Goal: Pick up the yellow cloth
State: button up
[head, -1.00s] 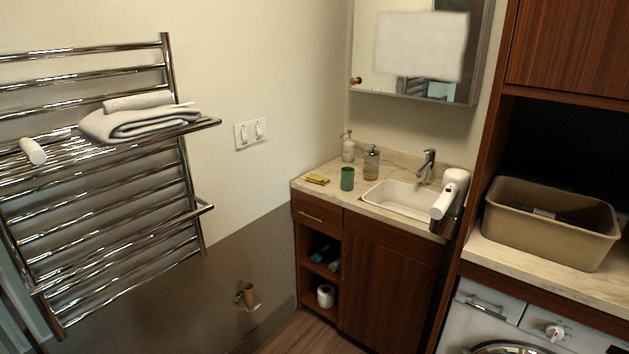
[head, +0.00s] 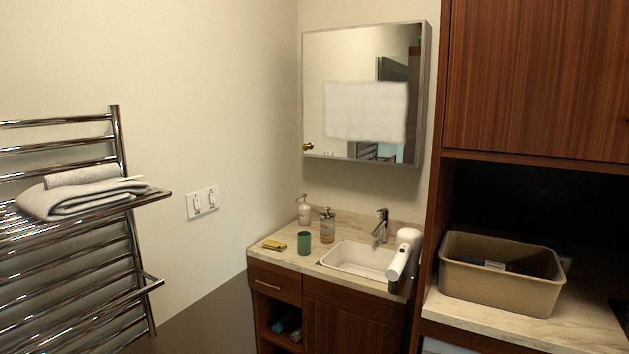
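The yellow cloth (head: 274,245) is small and folded. It lies flat on the left part of the marble-look counter (head: 283,258) beside the sink, left of a green cup (head: 304,243) and apart from it. Nothing covers the cloth.
A soap bottle (head: 327,228) and a pale pump bottle (head: 304,211) stand behind the cup. A beige bin (head: 500,287) is on the right counter. A metal towel rack (head: 117,150) is left.

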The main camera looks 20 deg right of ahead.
aim_at(273, 245)
jog(key=k, duration=0.6)
jog(key=z, duration=0.15)
jog(key=i, duration=1.7)
jog(key=u, duration=0.5)
